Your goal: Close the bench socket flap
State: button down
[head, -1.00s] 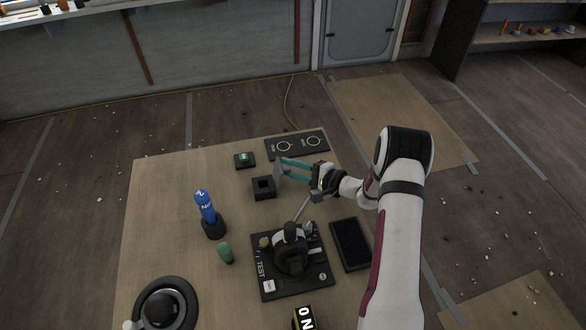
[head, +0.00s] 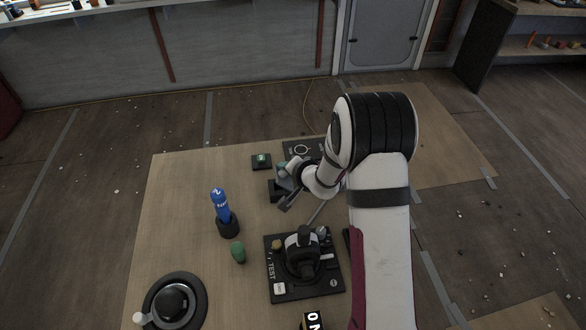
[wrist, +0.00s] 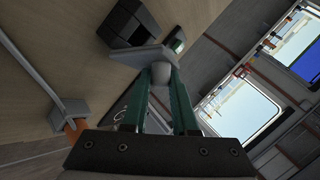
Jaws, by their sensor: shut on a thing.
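The bench socket is a small black box (head: 275,188) on the bench, partly hidden behind my wrist in the head view. In the wrist view the black box (wrist: 130,20) shows at the top, with a dark opening. Its grey flap (wrist: 138,55) is seen nearly edge-on beside the box; how far it is swung I cannot tell exactly. My gripper (wrist: 160,80) has teal fingers shut on a round grey knob (wrist: 160,70) at the flap. In the head view the fingers are mostly hidden by my arm.
A small box with a green button (head: 261,161) stands behind the socket. A black panel with rings (head: 302,149) is at the bench's back edge. A black TEST panel with a joystick (head: 303,255) is in front. A blue bottle (head: 221,205) and green cylinder (head: 238,252) stand left.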

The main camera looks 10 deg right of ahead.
jog(key=shift+a+f+n+h, duration=0.15)
jog(key=shift+a+n+h, duration=0.35)
jog(key=shift+h, duration=0.3)
jog(key=c, duration=0.7)
grip_release()
